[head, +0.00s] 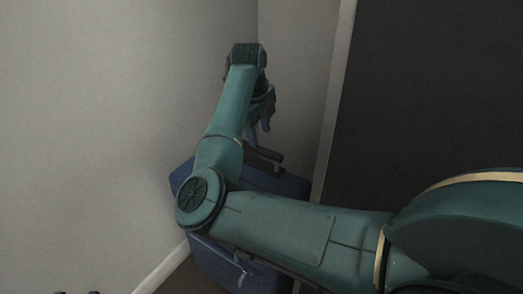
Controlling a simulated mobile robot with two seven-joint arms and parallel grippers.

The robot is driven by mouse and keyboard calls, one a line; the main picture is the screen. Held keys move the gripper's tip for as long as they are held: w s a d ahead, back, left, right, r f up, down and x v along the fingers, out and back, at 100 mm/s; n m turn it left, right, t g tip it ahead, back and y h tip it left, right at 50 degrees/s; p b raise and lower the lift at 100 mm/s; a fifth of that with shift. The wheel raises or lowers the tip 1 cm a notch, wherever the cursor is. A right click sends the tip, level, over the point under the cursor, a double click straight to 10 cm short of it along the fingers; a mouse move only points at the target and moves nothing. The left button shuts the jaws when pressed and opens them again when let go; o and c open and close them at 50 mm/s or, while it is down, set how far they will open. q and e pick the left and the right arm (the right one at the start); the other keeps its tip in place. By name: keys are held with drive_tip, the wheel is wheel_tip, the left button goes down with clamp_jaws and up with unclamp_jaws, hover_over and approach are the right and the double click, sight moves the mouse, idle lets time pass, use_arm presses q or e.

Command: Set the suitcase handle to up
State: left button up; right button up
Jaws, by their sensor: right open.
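The blue suitcase (296,186) stands in the corner, largely covered by my right arm; its lower front (232,272) shows below the arm. Its dark handle bar (268,155) shows by the top of the case, beside my forearm. How far the handle is pulled out is hard to tell, as the arm hides part of it. My right gripper (259,131) is open and points down just above the handle bar, with nothing seen between its fingers. Two small dark tips at the bottom left edge may belong to my left gripper, but too little shows.
A pale wall (90,130) rises close on the left, with a white skirting board (160,274) at its foot. A pale upright trim (336,95) and a dark panel (435,90) stand to the right. Free room around the suitcase looks narrow.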

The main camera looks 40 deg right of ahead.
sight(262, 148)
drive_tip(key=f, duration=0.2)
drive_tip(key=f+b, duration=0.1)
drive_tip(key=f, duration=0.1)
drive_tip(key=d+f, duration=0.1)
drive_tip(key=shift+w+d+f+b, duration=0.1)
drive_tip(key=shift+w+f+b, duration=0.2)
drive_tip(key=shift+f, duration=0.1)
drive_tip(key=shift+c, duration=0.2)
clamp_jaws()
